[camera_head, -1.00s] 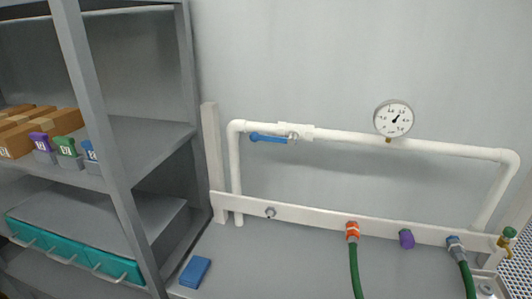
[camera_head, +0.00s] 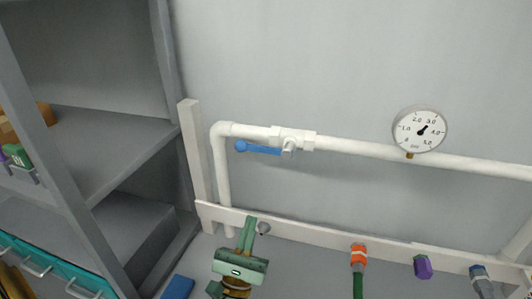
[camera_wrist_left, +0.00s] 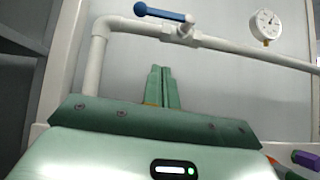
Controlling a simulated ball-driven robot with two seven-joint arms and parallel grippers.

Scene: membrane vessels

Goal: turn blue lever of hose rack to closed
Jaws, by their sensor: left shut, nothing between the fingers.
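The blue lever (camera_head: 258,148) is on a white valve (camera_head: 291,141) in the white pipe of the hose rack. It points left, lying along the pipe. In the left wrist view, the blue lever (camera_wrist_left: 163,13) is at the top, above the fingers. My left gripper (camera_head: 249,222) is green, below the lever and in front of the rack's lower rail, apart from the lever. Its fingers are together and empty, and they point upward in the left wrist view (camera_wrist_left: 158,72). My right gripper is not in view.
A pressure gauge (camera_head: 419,129) is on the pipe right of the valve. The lower rail (camera_head: 310,235) carries an orange coupling (camera_head: 358,254) with a green hose, a purple cap (camera_head: 423,267) and a blue-grey coupling (camera_head: 480,273). A grey shelf (camera_head: 100,150) stands left. A blue block (camera_head: 177,288) lies below.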

